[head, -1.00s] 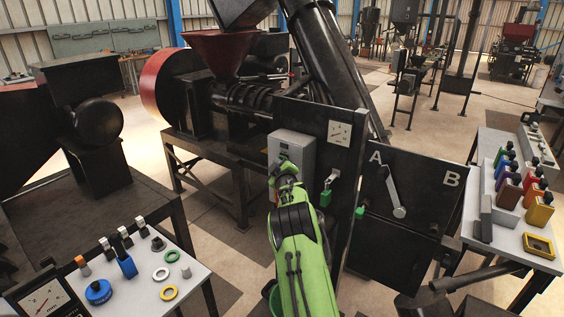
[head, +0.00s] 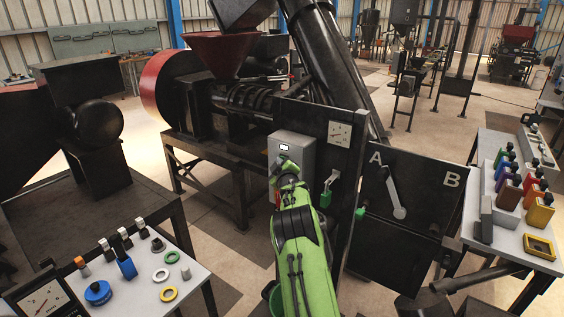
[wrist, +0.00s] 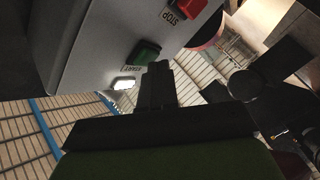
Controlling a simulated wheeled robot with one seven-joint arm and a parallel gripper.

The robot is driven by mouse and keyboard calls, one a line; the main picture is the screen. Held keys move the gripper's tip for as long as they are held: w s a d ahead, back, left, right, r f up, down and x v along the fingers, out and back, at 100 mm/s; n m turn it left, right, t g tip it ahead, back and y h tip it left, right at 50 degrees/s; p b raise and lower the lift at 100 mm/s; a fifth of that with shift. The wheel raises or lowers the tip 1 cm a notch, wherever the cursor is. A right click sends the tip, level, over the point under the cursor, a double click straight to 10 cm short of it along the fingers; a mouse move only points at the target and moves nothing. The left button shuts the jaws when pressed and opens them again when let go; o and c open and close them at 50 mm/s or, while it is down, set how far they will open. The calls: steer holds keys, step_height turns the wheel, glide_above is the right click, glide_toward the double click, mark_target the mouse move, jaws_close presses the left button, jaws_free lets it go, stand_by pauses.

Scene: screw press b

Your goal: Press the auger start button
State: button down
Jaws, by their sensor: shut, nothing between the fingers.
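The grey control box (head: 302,150) stands on the dark panel in the middle of the head view, and its pale face fills the upper left of the wrist view (wrist: 90,45). The green button (wrist: 143,52) labelled START sits on that face, between a red STOP button (wrist: 190,7) and a bright white lamp (wrist: 124,84). My gripper (wrist: 157,68) is shut and empty. Its tips are beside the green button in the wrist view; I cannot tell whether they touch it. In the head view my gripper (head: 284,162) is in front of the box and hides the green button.
A gauge (head: 339,134) and a green-handled switch (head: 327,192) are right of the box. A lever (head: 392,193) is on the panel marked A and B. Side tables with loose parts stand at left (head: 198,288) and right (head: 510,238).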

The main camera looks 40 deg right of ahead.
steer(key=shift+a, duration=0.1)
steer(key=shift+s+a+b, duration=0.3)
steer(key=shift+a+b, duration=0.35)
steer(key=shift+b, duration=0.35)
steer(key=a+b, duration=0.1)
steer(key=s+a+b, duration=0.1)
steer(key=a+b, duration=0.2)
steer(key=shift+s+a+b, duration=0.3)
steer(key=shift+a+b, duration=0.05)
steer(key=shift+a, duration=0.05)
